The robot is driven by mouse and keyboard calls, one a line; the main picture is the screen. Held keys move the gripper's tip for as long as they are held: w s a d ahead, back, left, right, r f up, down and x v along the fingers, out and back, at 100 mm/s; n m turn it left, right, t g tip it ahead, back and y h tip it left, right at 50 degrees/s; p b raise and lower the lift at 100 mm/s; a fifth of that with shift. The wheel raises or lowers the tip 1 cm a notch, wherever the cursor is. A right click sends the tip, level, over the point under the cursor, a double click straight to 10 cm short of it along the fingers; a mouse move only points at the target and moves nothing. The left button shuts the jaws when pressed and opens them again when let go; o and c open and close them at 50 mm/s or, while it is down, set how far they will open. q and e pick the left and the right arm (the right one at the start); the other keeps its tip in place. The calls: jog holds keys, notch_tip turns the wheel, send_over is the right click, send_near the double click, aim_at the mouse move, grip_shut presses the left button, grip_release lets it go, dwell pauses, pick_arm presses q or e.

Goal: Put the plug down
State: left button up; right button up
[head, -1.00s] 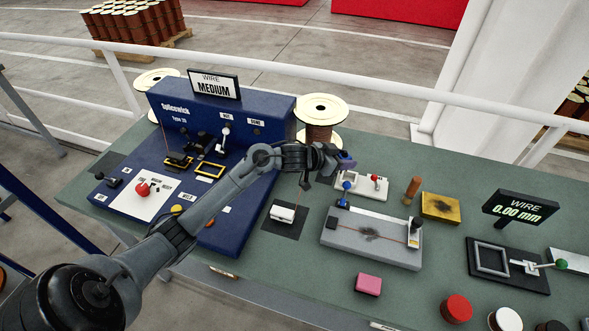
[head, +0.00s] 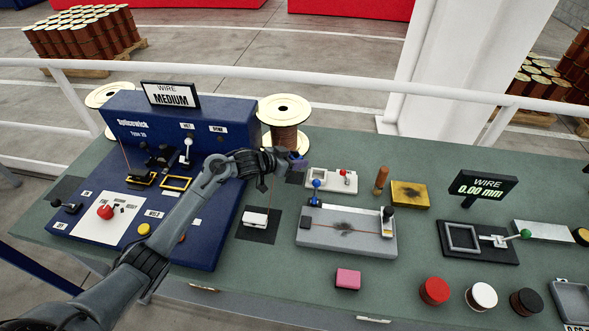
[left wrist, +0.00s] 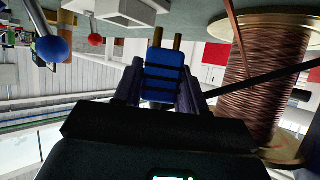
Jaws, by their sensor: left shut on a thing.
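The plug (left wrist: 165,78) is blue and has two brass prongs, which point up in the left wrist view. My left gripper (left wrist: 160,90) is shut on it, with a dark finger on each side. In the head view my left gripper (head: 290,162) is beside the spool at the blue machine's right edge. The plug is small and dark there, mostly hidden by the gripper. It appears held above the green bench (head: 270,271). My right gripper is in neither view.
The copper wire spool (head: 284,136) stands close to the gripper and also fills the right of the left wrist view (left wrist: 262,85). A white block with a red knob (head: 344,174) and a grey fixture with a blue knob (head: 347,247) are to the right. The bench front is partly clear.

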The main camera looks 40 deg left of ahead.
pick_arm(q)
jog(key=shift+a+f, duration=0.2)
jog(key=shift+a, duration=0.15)
jog(key=shift+f+b, duration=0.3)
jog(key=shift+f, duration=1.65)
jog(key=shift+f, duration=0.1)
jog(key=o, duration=1.1)
jog(key=shift+f, duration=0.1)
jog(key=shift+s+r, duration=0.1)
jog(key=shift+r, duration=0.2)
jog(key=p+v, duration=0.2)
jog(key=v, duration=0.9)
jog(key=shift+s+r, duration=0.1)
jog(key=shift+s, duration=0.2)
